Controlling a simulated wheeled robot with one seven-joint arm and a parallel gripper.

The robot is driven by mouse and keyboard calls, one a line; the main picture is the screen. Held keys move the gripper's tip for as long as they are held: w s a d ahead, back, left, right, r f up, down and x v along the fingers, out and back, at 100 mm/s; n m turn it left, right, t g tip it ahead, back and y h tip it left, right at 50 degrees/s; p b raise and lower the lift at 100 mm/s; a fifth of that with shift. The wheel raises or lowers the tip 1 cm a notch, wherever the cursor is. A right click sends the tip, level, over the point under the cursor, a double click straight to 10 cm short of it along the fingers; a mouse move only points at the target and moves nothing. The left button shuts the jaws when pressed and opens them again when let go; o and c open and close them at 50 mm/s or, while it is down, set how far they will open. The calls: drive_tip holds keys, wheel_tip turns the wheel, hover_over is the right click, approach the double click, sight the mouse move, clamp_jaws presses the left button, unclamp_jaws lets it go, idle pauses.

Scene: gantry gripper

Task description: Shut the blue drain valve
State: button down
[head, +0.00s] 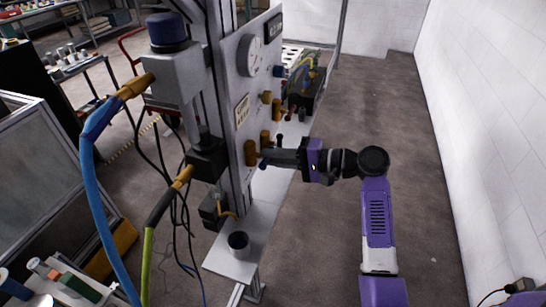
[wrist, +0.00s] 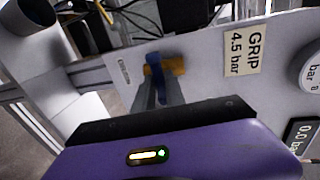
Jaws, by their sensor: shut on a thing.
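The drain valve has a brass body (wrist: 174,67) and a blue handle (wrist: 153,63), seen in the wrist view. It is mounted on a pale panel, near the panel's edge. The handle appears to lie crosswise to the brass body. My gripper (wrist: 158,90) is shut on the blue handle, with one finger on each side of it. In the head view my gripper (head: 268,156) reaches in from the right to the lowest brass fitting (head: 251,153) on the panel. The blue handle is hidden there by the fingers.
The upright panel (head: 245,82) carries a round gauge (head: 249,55), a GRIP 4.5 bar label (wrist: 243,52) and other brass fittings (head: 266,97). A dark cup (head: 238,244) stands on the pale base below. Blue and green hoses hang at left. Floor at right is clear.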

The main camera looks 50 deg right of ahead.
drive_tip(key=c, duration=1.4)
unclamp_jaws()
drive_tip(key=shift+s+d, duration=0.1)
drive_tip(key=b+v, duration=0.2)
drive_tip(key=v, duration=0.5)
drive_tip(key=shift+s, duration=0.3)
drive_tip(key=shift+d, duration=0.1)
